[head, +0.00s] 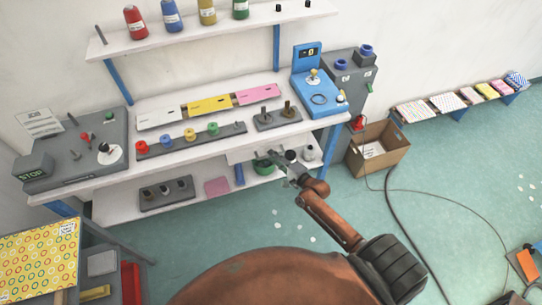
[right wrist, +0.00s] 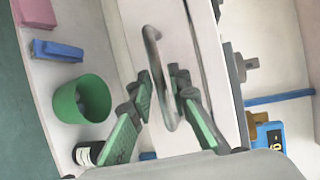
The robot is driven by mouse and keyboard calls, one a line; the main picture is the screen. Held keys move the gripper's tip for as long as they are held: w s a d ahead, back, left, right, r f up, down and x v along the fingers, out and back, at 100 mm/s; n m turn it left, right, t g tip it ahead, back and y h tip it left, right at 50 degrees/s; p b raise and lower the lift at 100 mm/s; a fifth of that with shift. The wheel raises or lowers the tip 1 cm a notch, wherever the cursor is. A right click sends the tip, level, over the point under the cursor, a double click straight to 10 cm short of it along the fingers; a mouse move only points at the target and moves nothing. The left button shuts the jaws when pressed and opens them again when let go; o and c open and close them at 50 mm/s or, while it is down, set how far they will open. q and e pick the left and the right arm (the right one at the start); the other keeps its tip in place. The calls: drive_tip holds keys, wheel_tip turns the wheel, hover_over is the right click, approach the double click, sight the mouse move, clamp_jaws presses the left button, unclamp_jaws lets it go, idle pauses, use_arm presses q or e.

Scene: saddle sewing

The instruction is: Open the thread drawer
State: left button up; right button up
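The thread drawer (head: 240,156) is a white front under the right part of the workbench top. In the right wrist view its pale front (right wrist: 175,25) carries a grey bar handle (right wrist: 152,50). I cannot tell any gap that shows it pulled out. My right gripper (head: 277,160) is at the drawer front, hiding part of it. In the right wrist view the green-padded fingers (right wrist: 161,80) are apart, one on each side of the handle. I cannot tell if either touches it. My left gripper is not in view.
On the lower shelf (head: 115,210) stand a green bowl (head: 263,167), a blue item (head: 239,174) and a pink block (head: 216,187). The bench top (head: 180,158) holds spools and a blue machine (head: 318,80). A cardboard box (head: 375,150) stands to the right. Floor in front is mostly clear.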

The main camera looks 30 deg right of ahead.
drive_tip(key=shift+x, duration=0.8)
drive_tip(key=shift+c, duration=0.4)
clamp_jaws()
